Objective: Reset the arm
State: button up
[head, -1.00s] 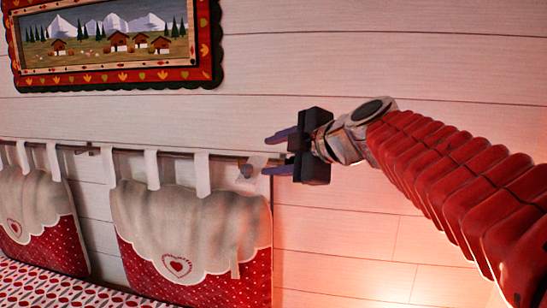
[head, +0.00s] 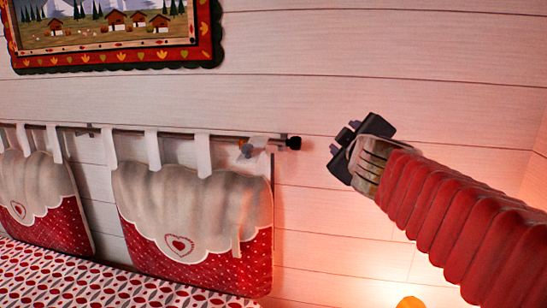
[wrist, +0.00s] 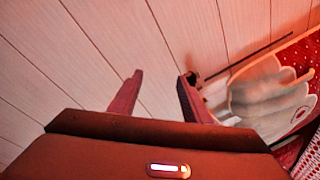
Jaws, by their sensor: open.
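My gripper (head: 347,131) is at the right of the head view, in front of the white plank wall (head: 330,85). My arm in its red ribbed sleeve reaches to it from the lower right. In the wrist view my gripper (wrist: 158,92) shows two fingers spread apart with only wall between them. It is open and empty. In the head view it is to the right of the curtain rod's dark end knob (head: 293,143), apart from it in the picture.
Red and cream hanging cushions (head: 190,215) hang by white loops from the rod (head: 230,137). A framed mountain picture (head: 120,62) is on the wall at upper left. A red-patterned bed cover (head: 90,275) lies at lower left. An orange glowing thing (head: 410,302) shows at the bottom edge.

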jog(key=s+d+f+m+g+h, duration=0.2)
jog(key=s+d+f+m+g, duration=0.1)
jog(key=s+f, duration=0.4)
jog(key=s+d+f+m+g+h, duration=0.1)
jog(key=s+d+f+m+g, duration=0.3)
jog(key=f, duration=0.5)
jog(key=s+a+f+m+g+y, duration=0.1)
jog(key=s+a+f+g+y, duration=0.1)
jog(key=s+f, duration=0.4)
jog(key=s+a+f+m+g+y, duration=0.1)
jog(key=s+a+f, duration=0.4)
jog(key=s, duration=0.8)
jog(key=shift+s+a+f+m+g+y, duration=0.2)
jog(key=shift+f+m+g+y, duration=0.25)
jog(key=shift+f, duration=0.6)
